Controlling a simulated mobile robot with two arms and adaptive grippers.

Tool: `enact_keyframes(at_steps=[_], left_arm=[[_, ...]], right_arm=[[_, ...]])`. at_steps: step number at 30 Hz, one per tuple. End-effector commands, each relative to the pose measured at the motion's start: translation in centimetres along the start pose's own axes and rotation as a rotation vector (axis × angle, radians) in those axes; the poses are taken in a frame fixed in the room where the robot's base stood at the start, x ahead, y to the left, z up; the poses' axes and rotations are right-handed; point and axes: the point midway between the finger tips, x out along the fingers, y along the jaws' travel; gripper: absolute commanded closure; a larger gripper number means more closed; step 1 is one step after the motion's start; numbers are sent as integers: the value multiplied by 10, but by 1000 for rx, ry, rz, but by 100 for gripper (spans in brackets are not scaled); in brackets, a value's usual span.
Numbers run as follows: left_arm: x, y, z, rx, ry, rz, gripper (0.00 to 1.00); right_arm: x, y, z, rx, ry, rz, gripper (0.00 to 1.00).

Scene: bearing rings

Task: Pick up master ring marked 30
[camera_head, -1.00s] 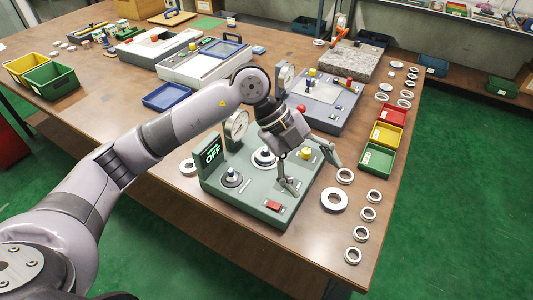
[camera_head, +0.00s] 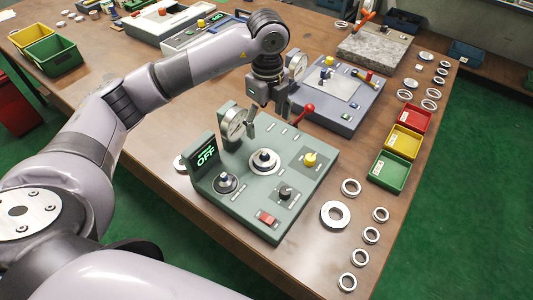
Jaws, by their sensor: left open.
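Several metal rings lie on the table right of a green gauge fixture (camera_head: 240,215). The biggest is a thick ring (camera_head: 335,215); smaller ones include the upper ring (camera_head: 351,187), a right ring (camera_head: 381,214), a middle ring (camera_head: 371,235), a lower ring (camera_head: 359,257) and the lowest ring (camera_head: 347,282). No marking 30 is legible, so I cannot tell which is the master ring. Another ring (camera_head: 264,162) sits around the fixture's central post. My left gripper (camera_head: 266,124) is open above the fixture's back edge, beside the dial gauge (camera_head: 233,124), apart from the loose rings. My right gripper is out of view.
Red (camera_head: 415,119), yellow (camera_head: 404,141) and green (camera_head: 390,172) bins line the table's right side. A grey-blue fixture (camera_head: 338,98) stands behind the green one. More rings (camera_head: 430,104) lie at the back right. Bare tabletop (camera_head: 310,255) lies between the green fixture and the ring row.

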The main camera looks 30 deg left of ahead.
Motion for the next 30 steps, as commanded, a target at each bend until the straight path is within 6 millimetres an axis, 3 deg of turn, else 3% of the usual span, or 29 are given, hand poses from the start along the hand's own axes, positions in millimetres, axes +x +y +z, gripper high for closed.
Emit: enact_keyframes(at_steps=[3,6,12,18,23,30], left_arm=[[25,2,0,0,2,6,23],[46,1,0,0,2,5,23],[74,1,0,2,1,1,23],[86,3,0,0,1,3,23],[109,9,1,1,1,4,23],[131,7,1,2,1,-1,23]], right_arm=[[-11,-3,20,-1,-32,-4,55],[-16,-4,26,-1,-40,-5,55],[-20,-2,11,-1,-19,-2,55],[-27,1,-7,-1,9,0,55],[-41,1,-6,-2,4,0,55],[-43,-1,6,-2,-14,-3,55]])
